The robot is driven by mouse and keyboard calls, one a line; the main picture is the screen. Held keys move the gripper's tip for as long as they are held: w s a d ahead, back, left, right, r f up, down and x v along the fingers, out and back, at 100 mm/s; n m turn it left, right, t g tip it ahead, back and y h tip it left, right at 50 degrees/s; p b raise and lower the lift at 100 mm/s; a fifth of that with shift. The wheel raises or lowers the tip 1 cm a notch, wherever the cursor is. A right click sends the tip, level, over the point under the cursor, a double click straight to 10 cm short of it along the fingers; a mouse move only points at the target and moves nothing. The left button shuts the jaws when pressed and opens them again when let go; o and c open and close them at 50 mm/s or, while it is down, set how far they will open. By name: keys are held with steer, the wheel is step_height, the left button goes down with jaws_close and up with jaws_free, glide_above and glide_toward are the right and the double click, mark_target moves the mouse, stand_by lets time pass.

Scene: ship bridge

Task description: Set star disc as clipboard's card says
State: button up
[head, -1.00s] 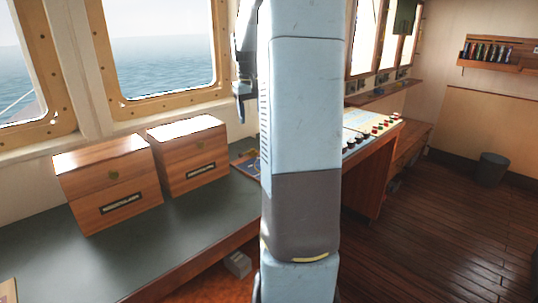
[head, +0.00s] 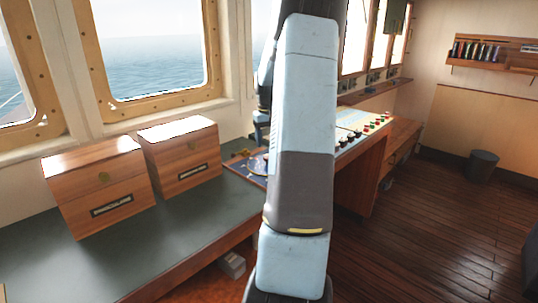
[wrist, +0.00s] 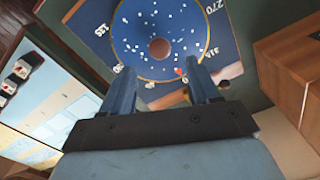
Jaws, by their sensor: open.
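The star disc (wrist: 172,30) is a round blue plate with white star dots and a brown centre knob (wrist: 159,48), seen in the wrist view. It lies on a dark blue square board (wrist: 100,22) marked with numbers such as 270 and 315 around the disc. A small red mark (wrist: 179,71) shows at the disc's near edge. My gripper (wrist: 165,80) is open and empty, its two fingers apart over the disc's near edge, with the knob beyond them. In the head view the board (head: 247,167) is partly hidden behind my arm. I see no clipboard or card.
Two wooden boxes (head: 97,190) (head: 181,158) with label plates stand on the green-topped counter (head: 150,250) at left. A console with buttons (head: 352,128) lies beyond my arm. One box (wrist: 290,65) is close right of my gripper in the wrist view.

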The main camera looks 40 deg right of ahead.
step_height(320, 180, down, 7)
steer(key=shift+r, duration=0.2)
stand_by(0.3)
jaws_close()
stand_by(0.4)
steer(key=shift+d+r, duration=0.1)
steer(key=shift+d, duration=0.05)
